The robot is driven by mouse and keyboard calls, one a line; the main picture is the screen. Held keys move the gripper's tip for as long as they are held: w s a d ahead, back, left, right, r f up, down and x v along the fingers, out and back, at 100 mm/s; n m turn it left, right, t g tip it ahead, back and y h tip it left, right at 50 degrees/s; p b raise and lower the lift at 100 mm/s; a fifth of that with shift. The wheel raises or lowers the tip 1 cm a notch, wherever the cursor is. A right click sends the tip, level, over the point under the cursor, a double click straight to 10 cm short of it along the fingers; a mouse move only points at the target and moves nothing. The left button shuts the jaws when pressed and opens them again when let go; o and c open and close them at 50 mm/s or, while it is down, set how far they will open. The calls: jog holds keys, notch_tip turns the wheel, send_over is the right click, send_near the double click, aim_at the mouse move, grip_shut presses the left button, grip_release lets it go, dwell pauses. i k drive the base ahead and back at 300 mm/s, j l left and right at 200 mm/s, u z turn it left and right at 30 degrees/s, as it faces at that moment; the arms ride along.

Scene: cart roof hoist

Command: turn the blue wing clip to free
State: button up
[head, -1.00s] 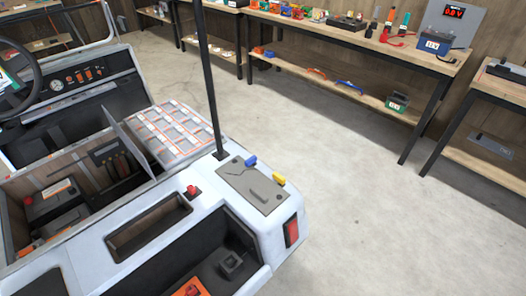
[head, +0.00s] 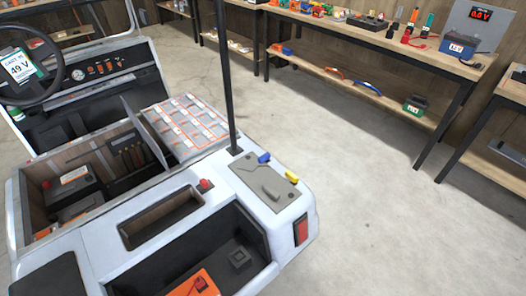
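The blue wing clip (head: 263,157) sits near the far edge of a grey plate (head: 264,188) on the white cart's rear corner, close to the foot of a black post. A yellow clip (head: 292,177) sits at the same plate's right edge. A raised grey bar lies on the plate between them and the near edge. Whether the blue clip is locked or free cannot be told at this size. My gripper is not in view.
The black post (head: 226,80) rises beside the plate. The cart (head: 90,235) has open bays with batteries and a red knob (head: 205,185). A workbench (head: 390,45) with tools stands at the back right. The floor (head: 370,220) between is clear.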

aim_at(265, 157)
jog(key=i+l, duration=0.6)
jog(key=i+l+u, duration=0.1)
jog(key=i+l, duration=1.1)
jog(key=l, duration=0.3)
